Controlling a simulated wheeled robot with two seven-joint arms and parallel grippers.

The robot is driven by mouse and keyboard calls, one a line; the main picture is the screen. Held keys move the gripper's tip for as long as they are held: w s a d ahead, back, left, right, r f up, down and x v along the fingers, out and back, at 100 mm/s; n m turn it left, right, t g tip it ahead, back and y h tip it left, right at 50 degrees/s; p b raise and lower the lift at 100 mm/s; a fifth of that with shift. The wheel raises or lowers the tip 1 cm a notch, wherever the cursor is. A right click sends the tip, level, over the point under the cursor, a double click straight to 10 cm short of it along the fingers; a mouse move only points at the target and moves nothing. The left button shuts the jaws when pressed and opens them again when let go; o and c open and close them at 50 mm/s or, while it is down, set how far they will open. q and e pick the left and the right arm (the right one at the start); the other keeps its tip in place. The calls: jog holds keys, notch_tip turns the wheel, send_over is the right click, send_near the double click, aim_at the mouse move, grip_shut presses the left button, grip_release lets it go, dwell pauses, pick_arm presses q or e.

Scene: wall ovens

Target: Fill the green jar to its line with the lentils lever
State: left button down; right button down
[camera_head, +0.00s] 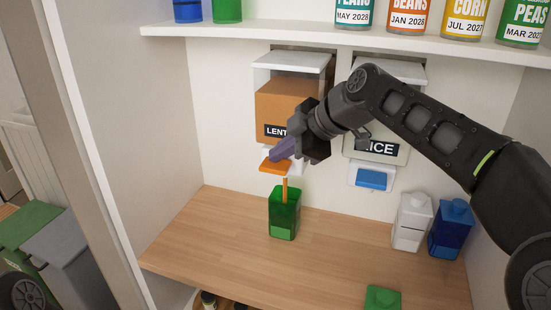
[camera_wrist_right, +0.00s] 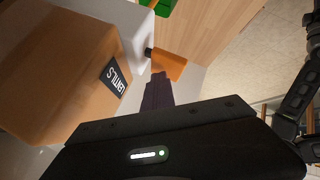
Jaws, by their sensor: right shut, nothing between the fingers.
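The green jar (camera_head: 284,213) stands upright and open on the wooden counter, under the lentils dispenser (camera_head: 285,108). A thin orange stream (camera_head: 285,189) of lentils falls from the spout into it. The level inside and the fill line cannot be made out clearly. The orange lentils lever (camera_head: 274,167) sits at the dispenser's base and shows in the right wrist view (camera_wrist_right: 170,65). My right gripper (camera_head: 279,153) is shut and empty, its fingertips (camera_wrist_right: 158,79) at the lever and seemingly touching it. Part of the jar (camera_wrist_right: 162,7) shows at the wrist view's top edge. My left gripper is out of view.
The rice dispenser (camera_head: 376,152) with its blue lever (camera_head: 371,179) hangs to the right, partly behind my right arm. A white container (camera_head: 411,222) and a blue container (camera_head: 451,229) stand at the right. A green object (camera_head: 382,298) lies at the counter's front. Cans line the shelf (camera_head: 300,33) above.

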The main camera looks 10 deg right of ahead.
aim_at(279, 165)
jog(key=shift+r+p, duration=0.65)
jog(key=shift+r, duration=0.45)
notch_tip(279, 165, up, 5)
jog(key=p, duration=0.3)
jog(key=shift+p, duration=0.4)
